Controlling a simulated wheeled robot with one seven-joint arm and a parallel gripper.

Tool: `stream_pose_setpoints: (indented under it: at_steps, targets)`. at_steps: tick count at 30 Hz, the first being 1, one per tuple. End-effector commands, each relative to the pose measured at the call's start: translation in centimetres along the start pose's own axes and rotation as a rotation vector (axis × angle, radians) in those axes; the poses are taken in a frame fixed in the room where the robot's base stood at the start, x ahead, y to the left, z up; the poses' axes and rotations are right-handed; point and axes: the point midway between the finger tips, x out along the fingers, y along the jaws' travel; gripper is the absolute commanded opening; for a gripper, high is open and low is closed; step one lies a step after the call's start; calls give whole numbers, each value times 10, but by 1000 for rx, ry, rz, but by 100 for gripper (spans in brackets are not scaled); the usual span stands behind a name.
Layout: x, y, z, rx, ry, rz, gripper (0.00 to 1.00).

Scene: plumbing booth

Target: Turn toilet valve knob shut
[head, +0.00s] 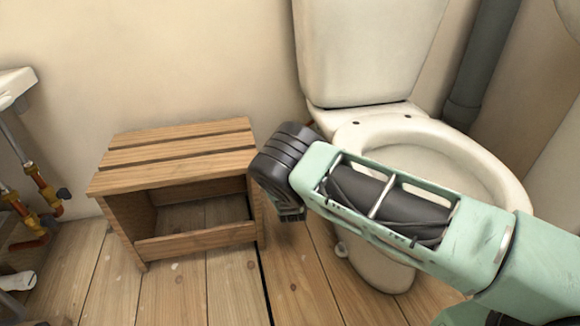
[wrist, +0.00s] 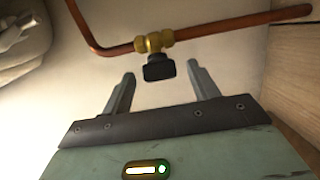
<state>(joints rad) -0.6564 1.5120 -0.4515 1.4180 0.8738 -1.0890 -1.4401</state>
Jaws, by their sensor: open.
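In the wrist view, a dark valve knob (wrist: 159,67) sits on a brass valve body (wrist: 152,42) in a copper pipe run (wrist: 230,27) along the pale wall. My gripper (wrist: 158,82) is open, its two grey fingers pointing toward the knob. The knob lies between and slightly beyond the fingertips, with gaps on both sides; I cannot tell how far in depth. In the head view, my arm reaches across the toilet (head: 375,55), and the fingers and this knob are hidden behind it.
Another pipe with a dark knob (head: 63,194) is at the far left under a sink (head: 15,86). Plank floor in front is clear.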

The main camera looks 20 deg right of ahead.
Motion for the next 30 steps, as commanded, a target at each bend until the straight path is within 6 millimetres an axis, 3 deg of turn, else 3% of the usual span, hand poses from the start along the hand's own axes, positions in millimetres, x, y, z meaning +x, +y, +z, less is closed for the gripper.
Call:
stream_pose_setpoints:
  at_steps: [5,10,20,30]
  targets:
    - [0,0,0,0,0,0,60]
    - [0,0,0,0,0,0,16]
    - [-1,-2,0,19,0,21,15]
    - [0,-10,0,164,1,165,15]
